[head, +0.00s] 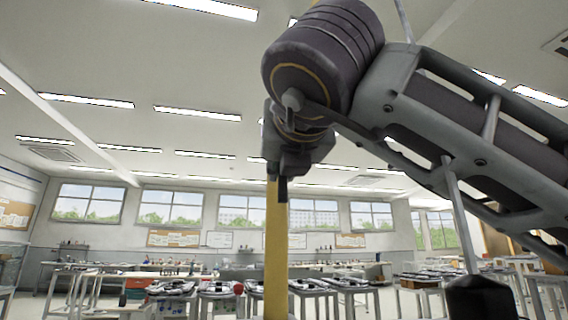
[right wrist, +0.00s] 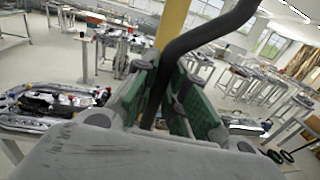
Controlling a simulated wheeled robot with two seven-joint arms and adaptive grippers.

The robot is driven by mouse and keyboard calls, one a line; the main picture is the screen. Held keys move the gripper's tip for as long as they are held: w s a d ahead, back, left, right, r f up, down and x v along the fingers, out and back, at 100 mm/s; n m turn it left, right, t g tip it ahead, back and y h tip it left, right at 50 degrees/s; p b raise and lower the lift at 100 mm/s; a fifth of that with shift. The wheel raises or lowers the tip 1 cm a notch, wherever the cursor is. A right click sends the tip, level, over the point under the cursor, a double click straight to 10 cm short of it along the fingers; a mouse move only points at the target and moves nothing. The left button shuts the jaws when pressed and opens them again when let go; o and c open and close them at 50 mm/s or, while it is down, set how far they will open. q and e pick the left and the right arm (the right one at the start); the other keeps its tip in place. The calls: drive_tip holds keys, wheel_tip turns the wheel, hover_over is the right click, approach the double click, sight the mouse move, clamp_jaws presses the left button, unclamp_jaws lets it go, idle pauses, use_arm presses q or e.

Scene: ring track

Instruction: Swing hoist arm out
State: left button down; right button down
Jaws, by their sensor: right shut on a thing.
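A yellow post (head: 276,250) stands upright in the middle of the head view, and its upper part is hidden behind my right gripper (head: 281,178). The post also shows behind the fingers in the right wrist view (right wrist: 173,22). A dark bent bar (right wrist: 208,38) runs between the green-padded fingers of my right gripper (right wrist: 167,95) and rises to the upper right. My right gripper is shut on this bar. The bar's far end is outside the wrist view, and I cannot tell how it joins the post. My left gripper is in neither view.
A thin grey rod (head: 461,215) leads down to a dark block (head: 482,298) at the lower right. Several work tables (head: 350,285) with parts stand behind. In the right wrist view a tray of parts (right wrist: 50,108) lies at left, with open floor (right wrist: 45,60) behind it.

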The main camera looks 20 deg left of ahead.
drive_tip(key=shift+d+r, duration=0.1)
drive_tip(key=c, duration=1.5)
unclamp_jaws()
drive_tip(key=shift+w+d, duration=0.1)
drive_tip(key=shift+o, duration=0.2)
drive_tip(key=v, duration=1.2)
